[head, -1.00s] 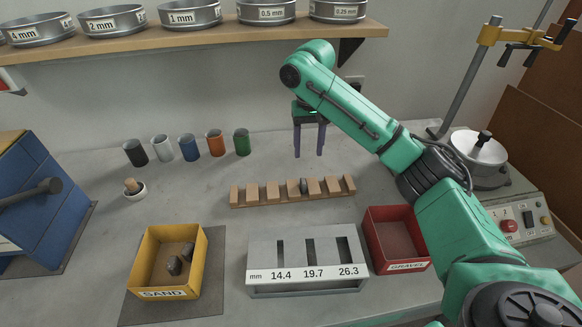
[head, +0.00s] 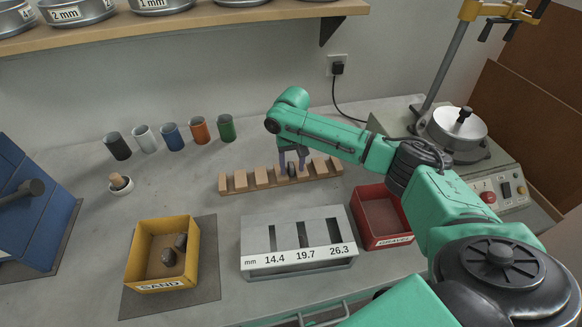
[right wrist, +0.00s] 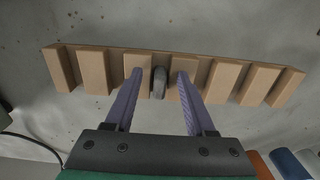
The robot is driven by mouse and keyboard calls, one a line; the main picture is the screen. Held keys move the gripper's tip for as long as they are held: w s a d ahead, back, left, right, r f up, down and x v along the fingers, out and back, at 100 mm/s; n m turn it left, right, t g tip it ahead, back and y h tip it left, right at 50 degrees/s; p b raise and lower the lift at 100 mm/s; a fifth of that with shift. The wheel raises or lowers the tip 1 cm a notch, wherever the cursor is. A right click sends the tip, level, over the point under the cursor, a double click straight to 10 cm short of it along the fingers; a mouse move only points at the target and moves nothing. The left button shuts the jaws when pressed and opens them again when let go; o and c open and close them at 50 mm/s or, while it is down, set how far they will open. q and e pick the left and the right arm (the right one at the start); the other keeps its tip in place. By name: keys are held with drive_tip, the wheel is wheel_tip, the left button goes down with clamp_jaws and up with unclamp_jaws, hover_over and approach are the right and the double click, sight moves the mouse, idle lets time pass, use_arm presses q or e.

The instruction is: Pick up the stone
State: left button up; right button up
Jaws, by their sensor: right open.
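The stone (head: 291,169) is small and dark grey. It stands in a slot of the wooden rack (head: 240,184), between two wooden blocks. In the right wrist view the stone (right wrist: 159,83) lies between the fingertips of my right gripper (right wrist: 155,82). That gripper (head: 292,170) is open, with its purple fingers pointing down at the rack, one on each side of the stone and apart from it. In the wrist view the fingertips overlap the blocks beside the stone. Whether they touch the blocks I cannot tell. My left gripper is not in view.
A yellow SAND box (head: 139,262) holding dark stones, a grey slotted gauge (head: 292,225) and a red GRAVEL box (head: 361,215) stand in front of the rack. Coloured cups (head: 198,130) stand behind left. A sieve shelf (head: 190,33) overhangs the back. A machine (head: 460,165) stands right.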

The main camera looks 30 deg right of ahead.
drive_tip(key=shift+f, duration=0.1)
clamp_jaws()
drive_tip(key=shift+w, duration=0.1)
